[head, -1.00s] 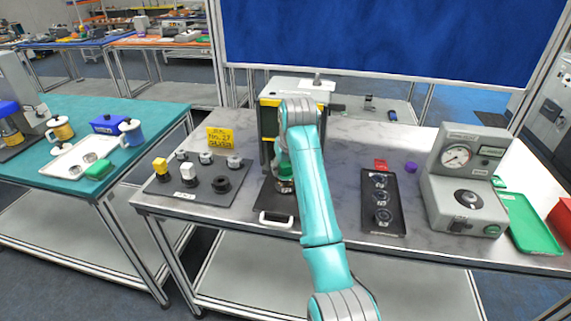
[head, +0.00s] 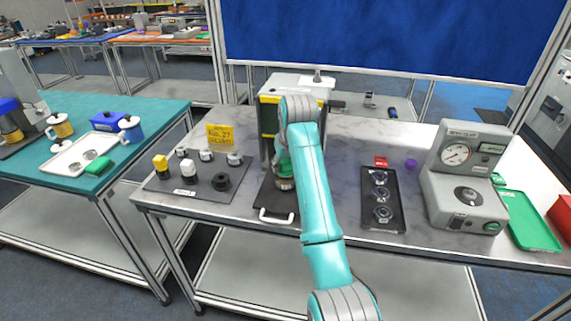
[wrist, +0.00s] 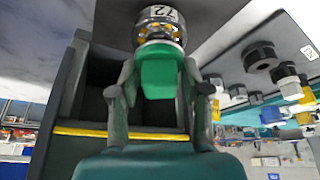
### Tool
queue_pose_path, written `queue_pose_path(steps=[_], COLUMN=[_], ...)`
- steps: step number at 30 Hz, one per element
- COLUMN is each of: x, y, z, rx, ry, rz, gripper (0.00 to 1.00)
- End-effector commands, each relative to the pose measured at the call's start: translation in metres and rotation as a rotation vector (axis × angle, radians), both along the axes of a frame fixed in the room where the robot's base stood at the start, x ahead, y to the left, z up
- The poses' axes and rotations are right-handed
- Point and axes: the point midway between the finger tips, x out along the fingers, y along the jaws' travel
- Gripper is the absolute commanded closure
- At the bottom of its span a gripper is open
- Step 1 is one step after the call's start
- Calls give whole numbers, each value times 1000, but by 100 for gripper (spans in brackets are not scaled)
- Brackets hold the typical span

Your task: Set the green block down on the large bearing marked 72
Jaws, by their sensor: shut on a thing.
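The green block (wrist: 161,76) is held between the two fingers of my gripper (wrist: 158,92) in the wrist view. The large bearing marked 72 (wrist: 160,25) is directly beyond the block's far end, and its number label faces the camera. The block's end meets the bearing's edge in the picture; I cannot tell whether they touch. In the head view, the block (head: 284,168) shows as a green patch just above the bearing (head: 284,184), beside my arm. My arm hides most of the gripper there.
The bearing sits on a dark plate with a white handle (head: 277,217), before a yellow-edged frame (head: 269,100). A dark tray (head: 207,190) with several parts is left. A black tray (head: 397,213) with three round parts and a grey gauge machine (head: 465,195) are right.

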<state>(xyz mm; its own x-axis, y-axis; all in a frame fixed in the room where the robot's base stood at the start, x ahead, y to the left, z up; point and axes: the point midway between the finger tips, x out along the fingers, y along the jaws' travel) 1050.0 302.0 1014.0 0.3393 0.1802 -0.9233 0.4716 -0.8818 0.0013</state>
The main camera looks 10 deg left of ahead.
Motion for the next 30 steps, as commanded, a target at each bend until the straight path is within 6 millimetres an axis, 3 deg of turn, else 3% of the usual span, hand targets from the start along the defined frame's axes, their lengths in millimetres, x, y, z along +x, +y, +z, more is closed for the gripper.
queue_pose_path(steps=[30], x=[0], y=[0], z=[-12], rx=[0], ry=[0], rz=[0], gripper=[95])
